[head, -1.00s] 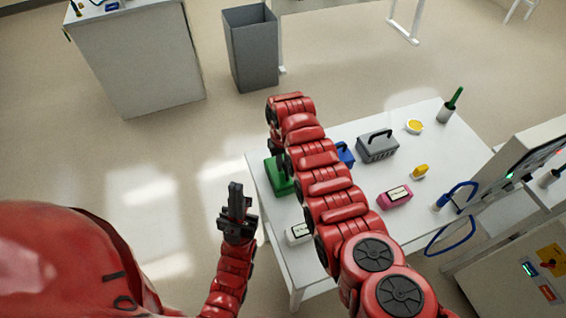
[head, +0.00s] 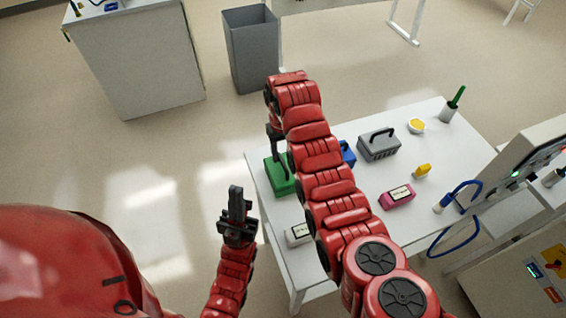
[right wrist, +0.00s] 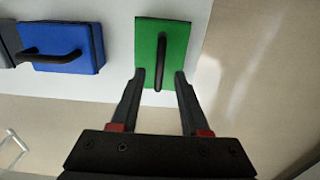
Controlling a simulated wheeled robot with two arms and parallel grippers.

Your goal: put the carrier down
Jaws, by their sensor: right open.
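A green carrier (head: 279,178) with a dark handle stands upright on the white table, near its left edge. It also shows in the right wrist view (right wrist: 176,42). My right gripper (right wrist: 157,78) is open and empty. In the right wrist view its two fingertips lie on either side of the lower end of the handle, with visible gaps. In the head view my right arm partly covers this gripper and the carrier. My left gripper (head: 237,192) is off to the left of the table, away from any object; its finger gap is not clear.
A blue carrier (right wrist: 65,48) and a grey carrier (head: 380,145) stand beside the green one.

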